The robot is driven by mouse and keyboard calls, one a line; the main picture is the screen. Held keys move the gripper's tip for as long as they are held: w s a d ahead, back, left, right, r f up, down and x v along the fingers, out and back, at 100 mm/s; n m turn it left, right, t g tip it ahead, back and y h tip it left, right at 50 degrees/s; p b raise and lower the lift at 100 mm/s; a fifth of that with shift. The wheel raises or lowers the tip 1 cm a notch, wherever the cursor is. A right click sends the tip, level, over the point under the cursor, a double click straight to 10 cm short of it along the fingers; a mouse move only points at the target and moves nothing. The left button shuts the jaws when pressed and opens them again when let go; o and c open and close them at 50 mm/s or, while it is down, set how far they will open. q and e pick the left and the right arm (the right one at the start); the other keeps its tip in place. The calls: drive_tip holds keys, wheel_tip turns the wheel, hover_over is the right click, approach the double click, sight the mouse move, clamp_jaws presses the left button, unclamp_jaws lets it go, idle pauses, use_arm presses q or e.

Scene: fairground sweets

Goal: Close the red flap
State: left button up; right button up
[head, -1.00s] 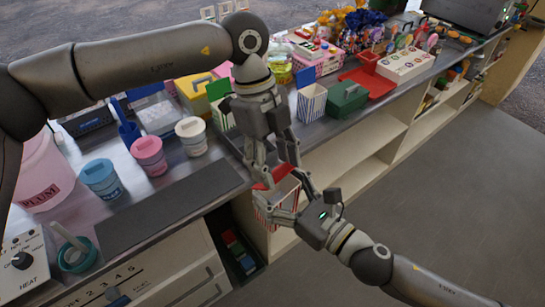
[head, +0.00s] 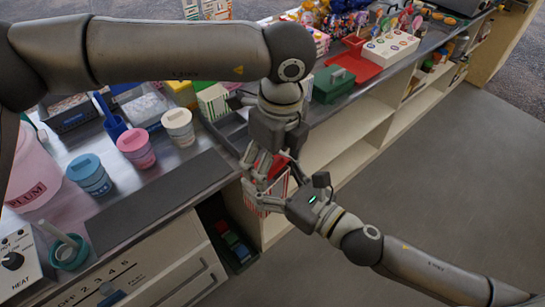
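A red and white striped box (head: 277,190) is held up in front of the counter's front edge. Its red flap (head: 278,164) shows between the fingers of my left gripper (head: 268,165), partly hidden by them. My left gripper points down over the box top, its fingers apart. Whether a finger touches the flap, and the flap's exact angle, I cannot tell. My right gripper (head: 268,196) reaches in from the lower right and is shut on the striped box, with its fingers on the box's sides.
The counter has a dark mat (head: 160,200), a blue tub (head: 89,175), a pink tub (head: 136,148) and a cream tub (head: 178,127). A green case (head: 333,85) and a red tray (head: 358,68) stand behind my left arm. Open floor lies at the right.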

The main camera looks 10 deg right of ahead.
sight(275, 169)
use_arm(q)
drive_tip(key=shift+r, duration=0.1)
wheel_tip(275, 169, up, 12)
drive_tip(key=shift+s+d, duration=0.3)
drive_tip(key=shift+s, duration=0.1)
drive_tip(key=shift+c, duration=0.4)
drive_tip(key=shift+w, duration=0.1)
drive_tip(key=c, duration=0.5)
drive_tip(key=shift+w+a+m+g, duration=0.15)
drive_tip(key=shift+m+g, duration=0.15)
drive_tip(key=shift+m, duration=0.8)
drive_tip(key=c, duration=0.4)
drive_tip(key=w+a+f+m+g+h, duration=0.2)
drive_tip(key=w+a+m+g+h, duration=0.15)
drive_tip(key=m, duration=1.25)
drive_tip(key=shift+y, duration=0.25)
drive_tip(key=x, duration=1.1)
drive_tip(key=shift+w+d, duration=0.1)
drive_tip(key=shift+w, duration=0.2)
